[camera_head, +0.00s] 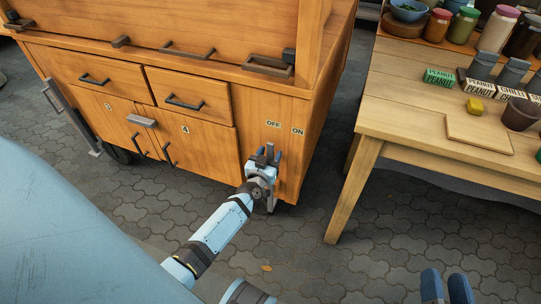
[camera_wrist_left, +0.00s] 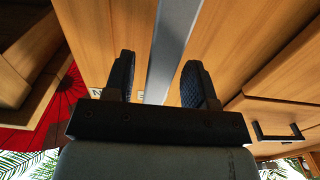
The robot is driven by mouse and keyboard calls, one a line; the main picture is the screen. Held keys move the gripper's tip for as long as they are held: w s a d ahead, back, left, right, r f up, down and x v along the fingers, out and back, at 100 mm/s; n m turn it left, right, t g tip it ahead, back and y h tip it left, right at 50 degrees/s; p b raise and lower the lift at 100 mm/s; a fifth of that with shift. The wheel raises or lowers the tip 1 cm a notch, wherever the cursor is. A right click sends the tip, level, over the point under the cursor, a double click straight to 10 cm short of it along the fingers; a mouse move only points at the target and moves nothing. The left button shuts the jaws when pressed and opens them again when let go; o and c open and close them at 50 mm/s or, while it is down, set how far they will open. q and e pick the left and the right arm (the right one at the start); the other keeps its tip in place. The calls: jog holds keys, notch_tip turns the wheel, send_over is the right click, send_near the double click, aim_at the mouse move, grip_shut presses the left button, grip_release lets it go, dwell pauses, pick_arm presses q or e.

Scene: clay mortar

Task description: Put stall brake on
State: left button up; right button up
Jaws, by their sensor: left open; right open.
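The brake lever is a grey bar (camera_wrist_left: 174,45) on the wooden stall front (camera_head: 250,110). Its lower part (camera_head: 271,204) shows below my gripper in the head view. The OFF label (camera_head: 273,124) and ON label (camera_head: 298,132) are above it, ON to the right. The lever's upper end is below OFF. My left gripper (camera_head: 269,157) is open at the lever. In the left wrist view, the bar passes between its two dark fingers (camera_wrist_left: 158,80), with visible gaps either side. My right gripper (camera_head: 446,286) is open and empty at the bottom right.
The stall has drawers (camera_head: 185,94) and doors with handles left of the lever. A wooden table (camera_head: 400,110) with jars, boxes and a board (camera_head: 478,133) stands to the right. Paved floor (camera_head: 310,225) is clear in front.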

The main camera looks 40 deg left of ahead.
pick_arm(q)
jog(key=shift+w+a, duration=0.1)
jog(key=shift+w, duration=0.3)
pick_arm(e)
jog(key=shift+r, duration=0.3)
pick_arm(q)
jog(key=shift+c, duration=0.5)
pick_arm(e)
jog(key=shift+w+r, duration=0.1)
